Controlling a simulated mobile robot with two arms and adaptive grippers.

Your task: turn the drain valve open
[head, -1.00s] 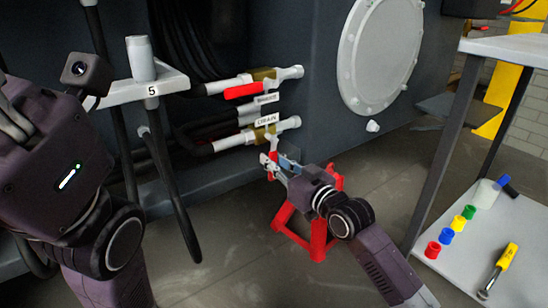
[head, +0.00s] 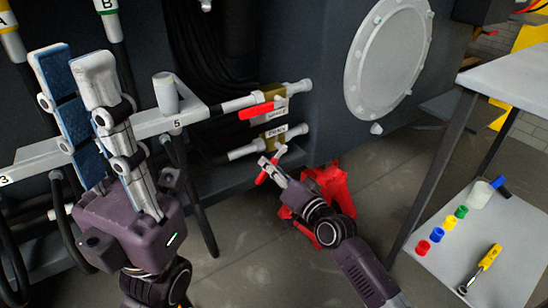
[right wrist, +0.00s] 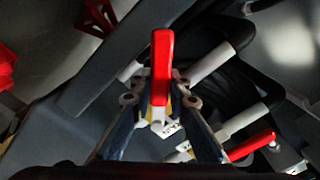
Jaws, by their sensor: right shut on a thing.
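The drain valve (head: 273,135) is the lower of two valves on the dark chassis wall in the head view. Its red handle (right wrist: 162,65) stands across its pipe in the right wrist view, between my right fingers. My right gripper (head: 268,165) is shut on this handle, below the valve body in the head view. The fingers hide part of the valve. My left gripper (head: 72,58) is raised at the left, fingers apart and empty, away from the valve.
The upper valve's red handle (head: 262,111) lies along its pipe, close above; it also shows in the right wrist view (right wrist: 250,147). A numbered grey shelf (head: 145,128) carries a grey cylinder (head: 165,93). A red stand (head: 328,190) is behind my right forearm. A table (head: 515,75) stands at right.

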